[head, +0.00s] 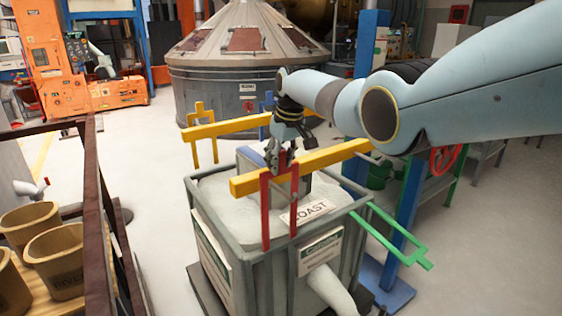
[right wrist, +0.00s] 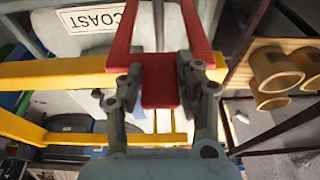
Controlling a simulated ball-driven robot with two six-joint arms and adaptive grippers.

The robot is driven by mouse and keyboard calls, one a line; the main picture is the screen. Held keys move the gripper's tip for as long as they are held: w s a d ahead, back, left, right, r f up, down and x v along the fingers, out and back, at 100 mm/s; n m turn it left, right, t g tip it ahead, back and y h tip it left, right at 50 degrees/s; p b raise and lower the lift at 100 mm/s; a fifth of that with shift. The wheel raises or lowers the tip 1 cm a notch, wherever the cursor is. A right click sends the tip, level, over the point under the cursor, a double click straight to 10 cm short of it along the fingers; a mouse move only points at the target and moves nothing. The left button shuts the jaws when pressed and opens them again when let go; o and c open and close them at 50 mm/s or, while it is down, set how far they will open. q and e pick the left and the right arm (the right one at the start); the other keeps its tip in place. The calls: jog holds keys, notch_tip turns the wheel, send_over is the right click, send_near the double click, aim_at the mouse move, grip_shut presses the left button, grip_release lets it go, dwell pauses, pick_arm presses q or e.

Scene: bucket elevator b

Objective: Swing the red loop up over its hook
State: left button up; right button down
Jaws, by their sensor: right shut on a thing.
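The red loop (head: 265,212) has two long flat legs, standing at the near yellow beam (head: 318,166) above the grey bin. My right gripper (head: 284,158) is over the beam at the loop's top end. In the right wrist view its two fingers (right wrist: 160,82) are shut on the crossbar of the red loop (right wrist: 124,40), with the legs running away toward the bin. A thin grey bar shows between the legs there; I cannot tell whether it is the hook. I cannot make out a hook for certain in either view. My left gripper is not in view.
The grey bin (head: 262,262) holds pale material and a "COAST" sign (head: 307,211). A green loop (head: 405,243) sticks out at its right. A second yellow beam (head: 230,127) lies behind. A brown railing (head: 95,200) and tan buckets (head: 58,258) stand left. Open floor lies between.

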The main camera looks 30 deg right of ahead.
jog(key=c, duration=0.9)
grip_release()
jog(key=v, duration=1.2)
